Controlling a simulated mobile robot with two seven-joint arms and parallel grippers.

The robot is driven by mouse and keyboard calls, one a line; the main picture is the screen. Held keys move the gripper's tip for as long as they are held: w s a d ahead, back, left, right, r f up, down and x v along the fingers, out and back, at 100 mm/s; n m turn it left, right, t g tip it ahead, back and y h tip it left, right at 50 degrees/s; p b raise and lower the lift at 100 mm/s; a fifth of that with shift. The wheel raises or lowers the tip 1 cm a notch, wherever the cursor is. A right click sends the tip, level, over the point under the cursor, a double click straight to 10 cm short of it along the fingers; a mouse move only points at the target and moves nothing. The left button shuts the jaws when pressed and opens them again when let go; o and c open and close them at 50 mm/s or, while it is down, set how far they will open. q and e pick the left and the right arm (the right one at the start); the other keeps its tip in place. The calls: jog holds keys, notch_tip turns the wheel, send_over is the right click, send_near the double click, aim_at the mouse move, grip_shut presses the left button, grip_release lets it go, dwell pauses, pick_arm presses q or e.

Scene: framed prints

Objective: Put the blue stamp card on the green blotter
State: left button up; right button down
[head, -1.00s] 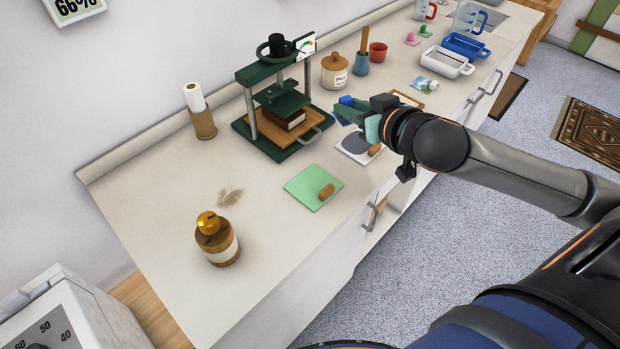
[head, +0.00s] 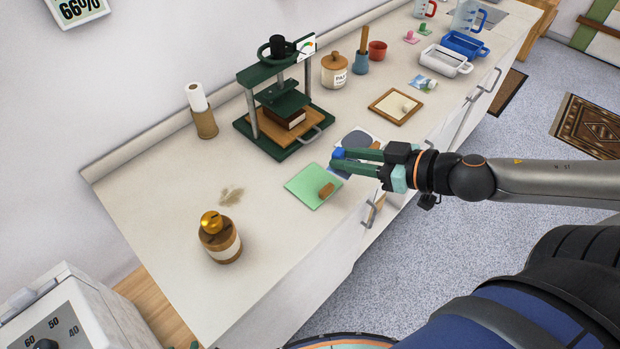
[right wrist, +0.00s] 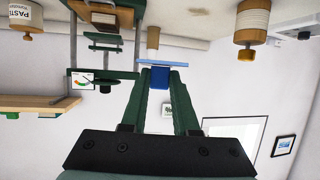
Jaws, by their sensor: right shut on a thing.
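The blue stamp card (head: 340,171) hangs from my right gripper (head: 345,160), which is shut on its small blue grip. The right wrist view shows the blue grip (right wrist: 161,76) between the green fingertips. The fingers partly hide the card in the head view. The green blotter (head: 306,188) lies flat on the counter, just left of and below the card in the head view. A small brown wooden block (head: 327,190) is on the blotter's right part. The gap between card and blotter cannot be judged exactly. My left gripper is not in view.
A white card with a dark grey patch (head: 360,138) lies behind the right gripper, partly hidden. A green press (head: 262,128) stands behind the blotter. A wood-framed tray (head: 384,107) lies farther back.

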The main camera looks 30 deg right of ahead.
jog(key=s+a+f+n+g+y, duration=0.1)
jog(key=s+a+f+n+y, duration=0.1)
jog(key=s+y, duration=0.15)
jog(key=b, duration=0.2)
send_over(313, 182)
jog(key=s, duration=0.1)
jog(key=shift+h, duration=0.45)
notch_tip(313, 182, down, 9)
jog(key=shift+s+a, duration=0.1)
jog(key=shift+s, duration=0.05)
jog(key=shift+w+f+b, duration=0.65)
jog(key=shift+f+b, duration=0.1)
jog(key=shift+b, duration=0.25)
notch_tip(313, 182, down, 3)
jog(key=b, duration=0.4)
jog(key=shift+r+g, duration=0.1)
jog(key=shift+g, duration=0.2)
jog(key=shift+r, duration=0.1)
